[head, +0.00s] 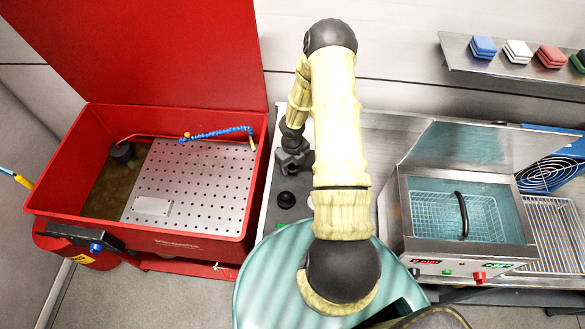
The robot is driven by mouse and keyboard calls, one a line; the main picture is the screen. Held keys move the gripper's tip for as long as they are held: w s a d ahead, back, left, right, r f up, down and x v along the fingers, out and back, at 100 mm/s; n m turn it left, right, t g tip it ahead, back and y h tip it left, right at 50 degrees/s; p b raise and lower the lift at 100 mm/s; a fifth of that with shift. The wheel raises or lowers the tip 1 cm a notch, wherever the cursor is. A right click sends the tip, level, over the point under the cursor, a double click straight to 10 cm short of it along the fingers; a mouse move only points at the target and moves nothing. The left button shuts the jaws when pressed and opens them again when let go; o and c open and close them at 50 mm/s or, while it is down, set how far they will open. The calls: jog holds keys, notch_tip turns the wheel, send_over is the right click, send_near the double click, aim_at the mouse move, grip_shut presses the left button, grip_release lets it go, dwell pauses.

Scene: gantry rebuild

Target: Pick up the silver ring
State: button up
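I cannot make out a silver ring in the head view; my arm hides part of the bench. My gripper (293,160) points down over the left end of the steel bench (385,130), beside the red parts washer. Its fingers are small and dark here, and I cannot tell whether they are open or shut, or whether they hold anything. Small dark round parts (286,200) lie on the bench just below the gripper in the picture.
A red parts washer (255,185) with raised lid, perforated shelf and blue hose stands left. An ultrasonic bath (395,205) with a wire basket (455,215) stands right, beside a wire rack (560,235). Colored pads (484,46) sit on a wall shelf (460,65).

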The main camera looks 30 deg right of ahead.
jog(key=c, duration=0.6)
jog(key=shift+o, duration=0.2)
jog(key=shift+r, duration=0.1)
notch_tip(320, 180, up, 10)
jog(key=shift+b, duration=0.45)
